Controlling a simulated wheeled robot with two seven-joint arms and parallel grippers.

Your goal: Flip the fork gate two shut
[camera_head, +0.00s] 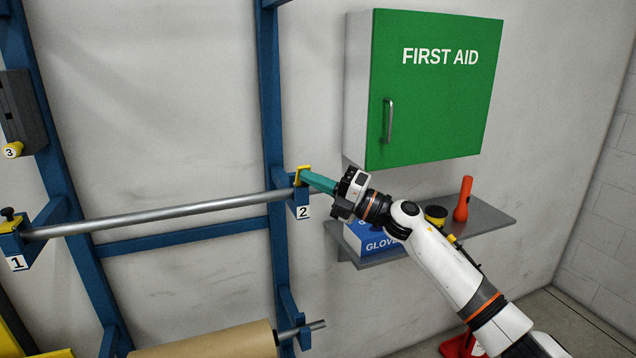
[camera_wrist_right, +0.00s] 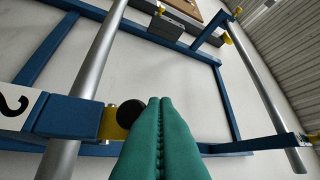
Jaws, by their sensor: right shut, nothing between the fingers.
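Fork gate two (camera_head: 303,173) is a small yellow flap that stands up at the end of the blue fork labelled 2 (camera_head: 303,212). It also shows in the right wrist view (camera_wrist_right: 110,122), with a black knob (camera_wrist_right: 130,113) beside my fingers. A grey metal bar (camera_head: 170,215) rests in the fork. My right gripper (camera_head: 305,176) has its teal fingers shut together and empty, with the tips right at the gate. I cannot tell whether they touch it. The fingers partly hide the gate. My left gripper is not in view.
A green first aid cabinet (camera_head: 435,90) hangs above my right arm. A grey shelf (camera_head: 485,222) with a glove box (camera_head: 365,240) and an orange torch (camera_head: 463,199) lies behind the arm. Fork one (camera_head: 15,240) holds the bar's left end. A brown roll (camera_head: 210,343) lies below.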

